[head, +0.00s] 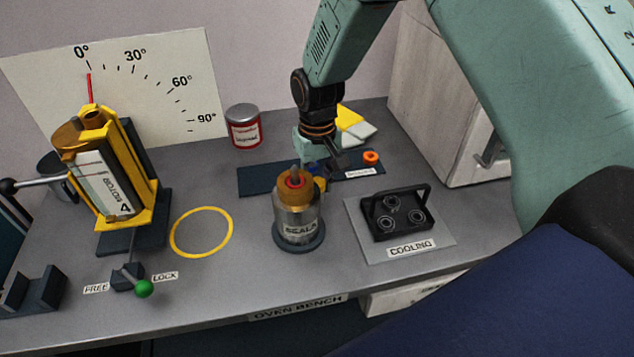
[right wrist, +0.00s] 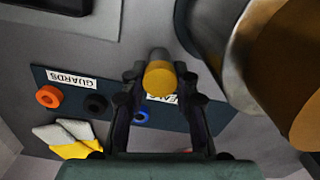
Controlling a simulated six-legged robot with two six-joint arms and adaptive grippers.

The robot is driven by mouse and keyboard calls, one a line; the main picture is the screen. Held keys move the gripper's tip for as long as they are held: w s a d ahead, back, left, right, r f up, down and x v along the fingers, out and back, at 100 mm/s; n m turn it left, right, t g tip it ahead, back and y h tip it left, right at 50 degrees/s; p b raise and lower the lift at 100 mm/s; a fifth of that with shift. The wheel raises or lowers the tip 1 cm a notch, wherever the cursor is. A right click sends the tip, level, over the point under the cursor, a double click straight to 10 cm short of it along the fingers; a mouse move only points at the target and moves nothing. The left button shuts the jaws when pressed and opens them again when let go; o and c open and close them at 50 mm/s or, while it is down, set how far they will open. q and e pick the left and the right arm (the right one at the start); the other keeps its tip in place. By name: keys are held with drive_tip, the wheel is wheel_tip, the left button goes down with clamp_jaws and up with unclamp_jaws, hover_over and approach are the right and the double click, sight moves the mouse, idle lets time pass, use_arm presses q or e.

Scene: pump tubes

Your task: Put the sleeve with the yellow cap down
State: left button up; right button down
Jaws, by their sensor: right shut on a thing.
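The sleeve with the yellow cap (right wrist: 160,80) is between the two fingers of my right gripper (right wrist: 160,95) in the right wrist view. Its grey end shows just past the cap. In the head view the yellow cap (head: 320,184) is a small patch behind the metal canister with the brass top (head: 297,222), which hides part of it. My right gripper (head: 333,166) is shut on the sleeve, above or at the dark blue mat (head: 258,181). I cannot tell whether the sleeve touches the mat. My left gripper is not in view.
An orange ring (head: 371,157) and a black one (right wrist: 95,104) lie on the mat by the GUARDS label (right wrist: 72,79). The black COOLING rack (head: 402,213) stands at right. A red tin (head: 243,127) stands behind. The yellow circle (head: 201,232) on the bench is empty.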

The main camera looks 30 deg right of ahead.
drive_tip(key=shift+w, duration=0.15)
drive_tip(key=shift+f, duration=0.15)
drive_tip(key=c, duration=1)
unclamp_jaws()
